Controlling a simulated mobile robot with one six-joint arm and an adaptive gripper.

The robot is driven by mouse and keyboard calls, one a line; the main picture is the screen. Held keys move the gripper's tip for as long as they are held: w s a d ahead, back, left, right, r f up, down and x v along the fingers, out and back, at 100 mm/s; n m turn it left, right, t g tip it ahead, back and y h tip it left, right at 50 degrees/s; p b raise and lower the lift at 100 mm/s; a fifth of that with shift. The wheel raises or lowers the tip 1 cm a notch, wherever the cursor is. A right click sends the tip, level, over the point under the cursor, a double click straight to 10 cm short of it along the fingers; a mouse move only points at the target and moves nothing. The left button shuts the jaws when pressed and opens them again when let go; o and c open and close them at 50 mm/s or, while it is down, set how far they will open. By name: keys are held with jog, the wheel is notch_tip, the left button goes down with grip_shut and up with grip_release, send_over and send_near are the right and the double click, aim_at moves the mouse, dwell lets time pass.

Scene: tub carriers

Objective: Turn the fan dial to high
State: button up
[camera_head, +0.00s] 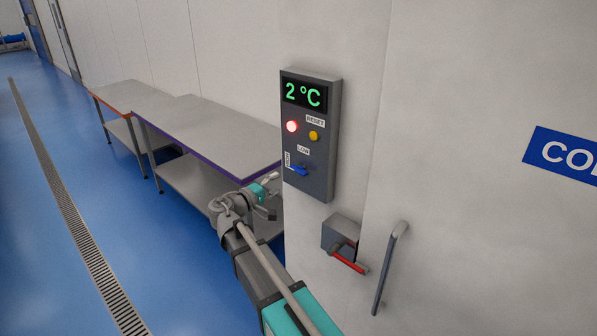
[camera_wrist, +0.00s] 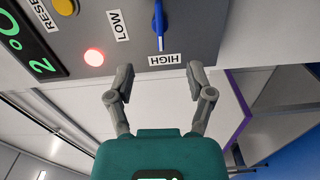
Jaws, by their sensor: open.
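The fan dial (camera_head: 299,170) is a blue lever knob low on the dark grey control panel (camera_head: 318,185). In the wrist view the knob (camera_wrist: 158,20) has its pale-tipped end pointing at the HIGH label (camera_wrist: 165,59). The LOW label (camera_wrist: 117,25) is off to one side of it. My gripper (camera_wrist: 158,78) is open and empty, its two fingers spread on either side below the HIGH label, apart from the knob. In the head view my gripper (camera_head: 268,198) is left of and below the dial.
The panel also bears a green 2 °C display (camera_head: 304,95), a lit red lamp (camera_head: 292,127) and a yellow RESET button (camera_head: 313,136). A red-handled latch (camera_head: 347,262) and a door handle (camera_head: 390,265) are to the right. Steel tables (camera_head: 205,135) stand left.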

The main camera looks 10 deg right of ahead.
aim_at(296, 171)
jog(key=x, duration=1)
jog(key=shift+w+d, duration=0.2)
grip_shut()
